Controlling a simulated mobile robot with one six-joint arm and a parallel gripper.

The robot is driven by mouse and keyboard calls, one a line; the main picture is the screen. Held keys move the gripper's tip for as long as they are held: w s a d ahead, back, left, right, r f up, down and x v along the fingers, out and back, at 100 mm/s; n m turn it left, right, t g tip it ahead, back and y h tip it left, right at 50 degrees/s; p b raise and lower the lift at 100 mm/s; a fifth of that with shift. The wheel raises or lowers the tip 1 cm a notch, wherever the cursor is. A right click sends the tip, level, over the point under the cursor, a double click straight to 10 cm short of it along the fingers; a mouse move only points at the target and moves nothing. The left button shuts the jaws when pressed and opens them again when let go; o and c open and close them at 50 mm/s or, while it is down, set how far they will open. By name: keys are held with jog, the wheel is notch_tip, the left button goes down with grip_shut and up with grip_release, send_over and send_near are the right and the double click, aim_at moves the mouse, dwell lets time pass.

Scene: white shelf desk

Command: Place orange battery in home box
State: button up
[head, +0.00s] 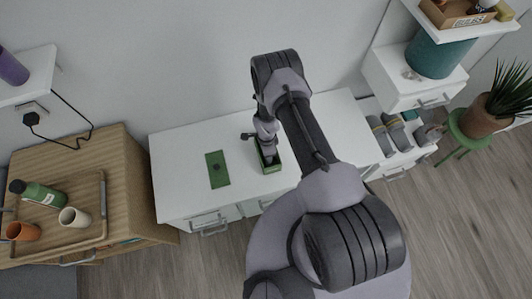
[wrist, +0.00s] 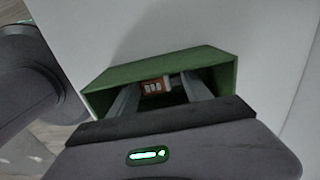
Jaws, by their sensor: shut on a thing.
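The home box is a small open green box (head: 272,170) on the white desk in the head view; it also fills the middle of the wrist view (wrist: 165,65). My gripper (head: 268,155) reaches down into it from above. In the wrist view the two grey fingers of my gripper (wrist: 160,86) are inside the box walls, shut on the orange battery (wrist: 154,86). Only the battery's orange end with pale markings shows. Whether it touches the box floor I cannot tell. In the head view my gripper hides the battery.
A wooden cabinet with a tray (head: 85,240), a bottle and cups stands at the left. Shelves with a teal container (head: 438,58) are at the right.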

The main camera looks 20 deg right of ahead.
jog(key=shift+f, duration=0.2)
jog(key=o, duration=1.4)
jog(key=shift+c, duration=0.2)
